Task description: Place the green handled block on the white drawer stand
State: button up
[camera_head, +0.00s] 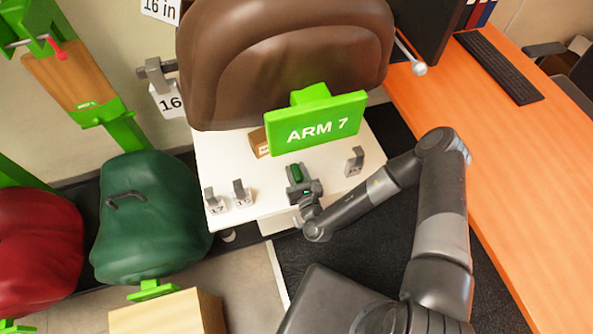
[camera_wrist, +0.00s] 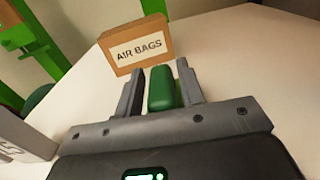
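A green block or handle (camera_head: 297,172) shows at my gripper over the white stand; it also shows in the wrist view (camera_wrist: 161,90), upright between the fingers. My gripper (camera_wrist: 163,92) has a finger on each side of it, with what look like narrow gaps, so the fingers seem open. The lower part of the green piece is hidden by my gripper's body. The white stand (camera_head: 225,160) has a flat top with a drawer-like front below. Whether the green piece rests on its top I cannot tell.
Several grey-handled numbered blocks (camera_head: 242,196) stand on the white top, one at the right (camera_head: 354,163). An "AIR BAGS" box (camera_wrist: 137,44) lies ahead of my gripper. An orange desk (camera_head: 500,140) is at right.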

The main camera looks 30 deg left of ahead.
jog(key=shift+o, duration=0.9)
jog(key=shift+r, duration=0.2)
jog(key=v, duration=1.2)
